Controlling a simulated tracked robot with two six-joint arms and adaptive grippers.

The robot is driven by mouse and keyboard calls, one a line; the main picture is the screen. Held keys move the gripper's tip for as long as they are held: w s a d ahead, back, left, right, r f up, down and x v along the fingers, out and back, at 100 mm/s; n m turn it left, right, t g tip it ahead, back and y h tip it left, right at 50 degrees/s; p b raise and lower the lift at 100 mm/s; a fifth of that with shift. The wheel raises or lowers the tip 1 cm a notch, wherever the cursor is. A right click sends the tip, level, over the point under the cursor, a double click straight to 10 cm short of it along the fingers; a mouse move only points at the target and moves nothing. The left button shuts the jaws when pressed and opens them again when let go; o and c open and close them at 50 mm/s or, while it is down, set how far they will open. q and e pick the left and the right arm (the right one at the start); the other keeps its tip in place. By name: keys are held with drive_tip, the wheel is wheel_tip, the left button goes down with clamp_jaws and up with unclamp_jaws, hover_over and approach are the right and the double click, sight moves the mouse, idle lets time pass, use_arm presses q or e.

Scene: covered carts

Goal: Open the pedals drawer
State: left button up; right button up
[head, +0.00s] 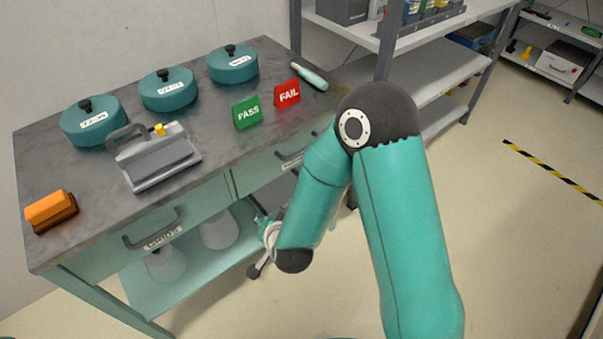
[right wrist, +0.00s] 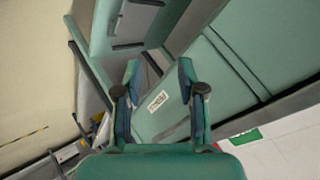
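The grey-topped bench has two teal drawers side by side. The left drawer (head: 153,243) is labelled GRIDS. The right drawer (head: 270,172) has a dark handle (head: 290,161) and a white label, partly hidden by my right arm and too small to read here. My right gripper (head: 256,238) is in front of and below this drawer, mostly behind my forearm. In the right wrist view my right gripper (right wrist: 159,66) is open, fingers apart and empty. A labelled teal drawer front (right wrist: 153,118) shows between them, with a dark handle-like bar (right wrist: 174,131). My left gripper is out of view.
On the bench stand several teal lidded pots (head: 168,90), a grey handled device (head: 155,157), an orange block (head: 50,210), and green PASS (head: 247,112) and red FAIL (head: 287,94) signs. Shelving (head: 440,70) stands behind right. Floor to the right is clear.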

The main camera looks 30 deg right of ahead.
drive_tip(key=w+d+r+m+t+h+b, duration=0.2)
drive_tip(key=d+m+t+h+b, duration=0.15)
drive_tip(key=m+b, duration=0.2)
drive_tip(key=m+h+b, duration=0.6)
drive_tip(key=m, duration=0.1)
approach(304, 150)
drive_tip(key=x, duration=0.6)
drive_tip(key=f+x, duration=0.1)
drive_tip(key=x, duration=0.3)
drive_tip(key=shift+w, duration=0.1)
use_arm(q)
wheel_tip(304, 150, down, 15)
use_arm(e)
drive_tip(key=shift+r, duration=0.1)
clamp_jaws()
